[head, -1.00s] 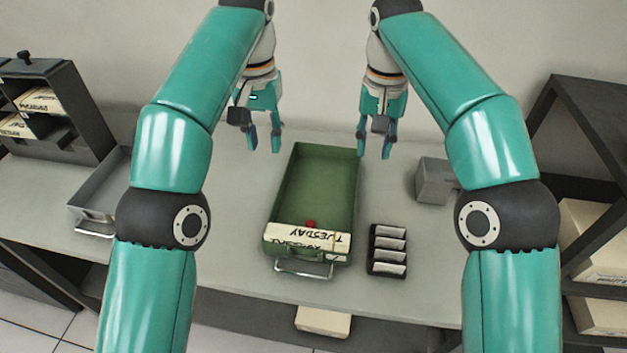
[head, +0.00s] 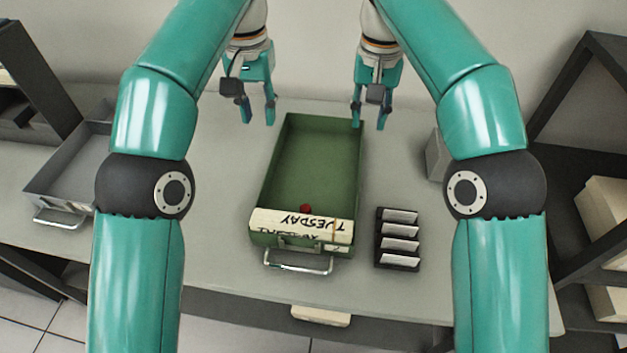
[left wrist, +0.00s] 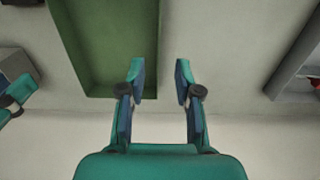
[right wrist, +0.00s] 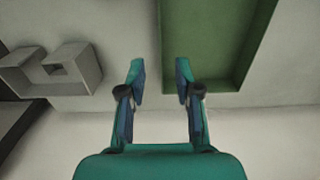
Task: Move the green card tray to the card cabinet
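The green card tray (head: 308,165) lies on the table in the middle of the head view. Its front bears a white "TUESDAY" label and a metal handle. A small red object and cream cards are at its front end. My left gripper (head: 257,116) is open and empty, beside the tray's far left corner. My right gripper (head: 369,120) is open and empty, at its far right corner. The left wrist view shows the tray (left wrist: 105,85) at upper left; the right wrist view shows it (right wrist: 215,85) at upper right. A dark cabinet (head: 38,50), seemingly the card cabinet, is cut off at left.
A grey open tray (head: 60,170) stands at left on the table. A black rack (head: 397,238) with white cards is right of the green tray. A grey block (head: 436,155) is partly behind my right arm. A dark shelf (head: 590,60) stands at far right.

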